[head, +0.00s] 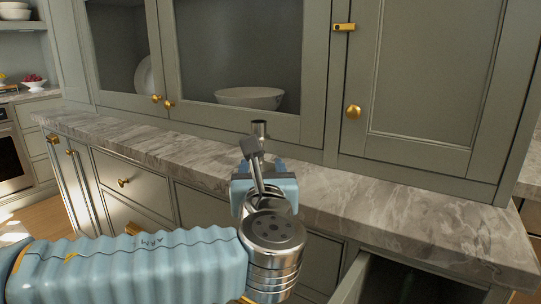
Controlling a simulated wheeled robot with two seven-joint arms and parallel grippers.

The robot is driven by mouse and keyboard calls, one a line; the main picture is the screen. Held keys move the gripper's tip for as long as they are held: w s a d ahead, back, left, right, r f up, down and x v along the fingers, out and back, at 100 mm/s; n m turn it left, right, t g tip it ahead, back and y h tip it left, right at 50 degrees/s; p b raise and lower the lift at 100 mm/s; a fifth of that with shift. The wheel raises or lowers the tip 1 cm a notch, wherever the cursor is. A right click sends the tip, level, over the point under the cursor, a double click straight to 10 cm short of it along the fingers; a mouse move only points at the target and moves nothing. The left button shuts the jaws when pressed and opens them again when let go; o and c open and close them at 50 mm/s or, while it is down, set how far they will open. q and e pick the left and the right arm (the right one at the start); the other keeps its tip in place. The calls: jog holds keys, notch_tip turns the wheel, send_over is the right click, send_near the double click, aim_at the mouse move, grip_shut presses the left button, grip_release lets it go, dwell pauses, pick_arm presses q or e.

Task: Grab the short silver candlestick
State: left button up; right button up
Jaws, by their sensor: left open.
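The short silver candlestick (260,128) stands upright on the marble counter (355,196), near the cabinet front. Only its top part shows; its lower part is hidden behind my left gripper. My left gripper (260,165) reaches in from the lower left, its blue fingers apart on either side of the line to the candlestick. It is open, and I cannot tell from this angle whether the candlestick's lower part is between the fingers. My right gripper is not in view.
Grey-green cabinets with glass doors rise behind the counter, with a white bowl (250,97) and a plate (144,76) inside. A drawer or door (352,281) stands open at lower right. The counter is bare on both sides.

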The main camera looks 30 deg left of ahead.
aim_at(259, 127)
pick_arm(q)
jog(key=p+x, duration=0.1)
jog(key=x, duration=1.2)
jog(key=shift+s+a, duration=0.1)
jog(key=shift+a, duration=0.05)
grip_shut()
